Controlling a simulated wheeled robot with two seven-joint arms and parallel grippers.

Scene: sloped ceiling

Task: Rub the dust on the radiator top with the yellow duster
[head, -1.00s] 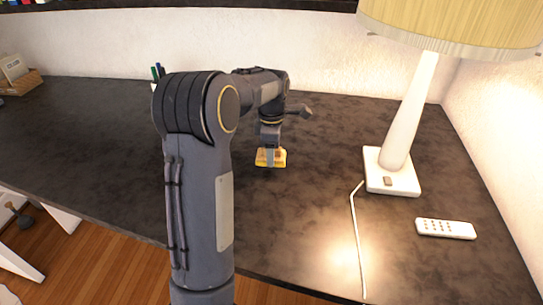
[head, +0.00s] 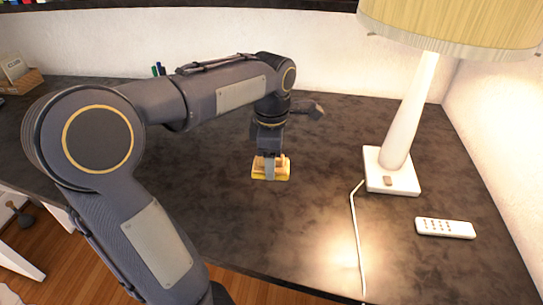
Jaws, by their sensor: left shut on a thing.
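The yellow duster (head: 271,175) is a small yellow block with a wooden-looking top. It is at the middle of a dark, mottled top (head: 320,215). My left gripper (head: 270,165) points down and is shut on the duster from above. The duster looks to be on or just above the surface; I cannot tell which. No separate dust patch stands out from the mottling. I see no clear radiator; the surface looks like a desk top. My left arm hides much of the surface's left part. My right gripper is not in view.
A lamp (head: 398,140) stands on a white base at the right, its cord (head: 357,240) running to the front edge. A white remote (head: 445,228) lies at the right. Pens (head: 158,70) show behind my arm. The surface around the duster is clear.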

